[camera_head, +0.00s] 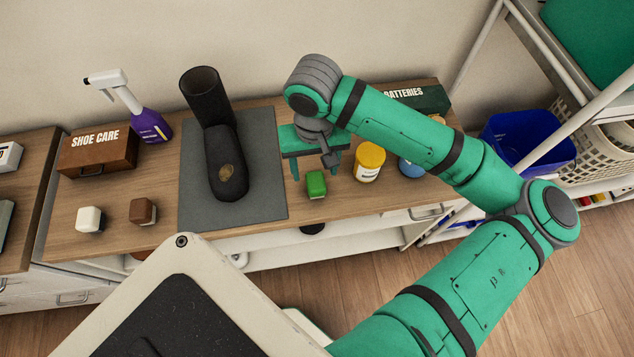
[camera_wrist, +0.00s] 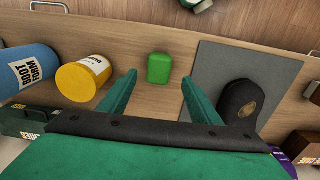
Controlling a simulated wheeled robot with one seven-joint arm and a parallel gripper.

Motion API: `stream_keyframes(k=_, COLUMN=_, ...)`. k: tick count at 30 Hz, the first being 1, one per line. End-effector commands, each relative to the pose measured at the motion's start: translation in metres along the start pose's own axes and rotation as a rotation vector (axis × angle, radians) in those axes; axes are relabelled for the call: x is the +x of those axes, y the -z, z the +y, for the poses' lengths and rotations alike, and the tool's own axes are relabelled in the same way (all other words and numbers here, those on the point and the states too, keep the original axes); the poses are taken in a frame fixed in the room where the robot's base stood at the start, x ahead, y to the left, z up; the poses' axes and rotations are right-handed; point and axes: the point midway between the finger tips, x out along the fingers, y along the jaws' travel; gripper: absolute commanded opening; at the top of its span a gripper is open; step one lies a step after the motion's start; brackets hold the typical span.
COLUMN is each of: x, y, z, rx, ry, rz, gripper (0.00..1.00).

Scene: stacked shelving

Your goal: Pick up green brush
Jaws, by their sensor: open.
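The green brush (camera_head: 316,184) is a small green block on the wooden shelf top, just right of the grey mat. In the wrist view the green brush (camera_wrist: 160,68) lies ahead of my fingertips, about midway between them, and nothing touches it. My gripper (camera_head: 318,170) points down over the shelf top behind the brush. In the wrist view my gripper (camera_wrist: 157,78) has its two green fingers spread wide with nothing between them. The underside of the brush is hidden.
A yellow jar (camera_head: 369,162) and a blue jar (camera_head: 411,167) stand right of the brush. A black boot (camera_head: 226,160) stands on the grey mat (camera_head: 265,190) to the left. A white block (camera_head: 90,219) and a brown block (camera_head: 143,211) lie further left.

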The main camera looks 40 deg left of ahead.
Motion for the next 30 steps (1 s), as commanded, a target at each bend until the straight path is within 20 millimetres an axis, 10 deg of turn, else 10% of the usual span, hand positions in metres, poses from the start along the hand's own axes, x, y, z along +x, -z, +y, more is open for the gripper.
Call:
stream_keyframes(k=19, x=0.068, y=0.001, z=0.003, rx=0.002, ry=0.002, rz=0.000, gripper=0.58)
stream_keyframes(k=30, x=0.074, y=0.000, z=0.004, rx=0.004, ry=0.001, rz=0.002, gripper=0.48)
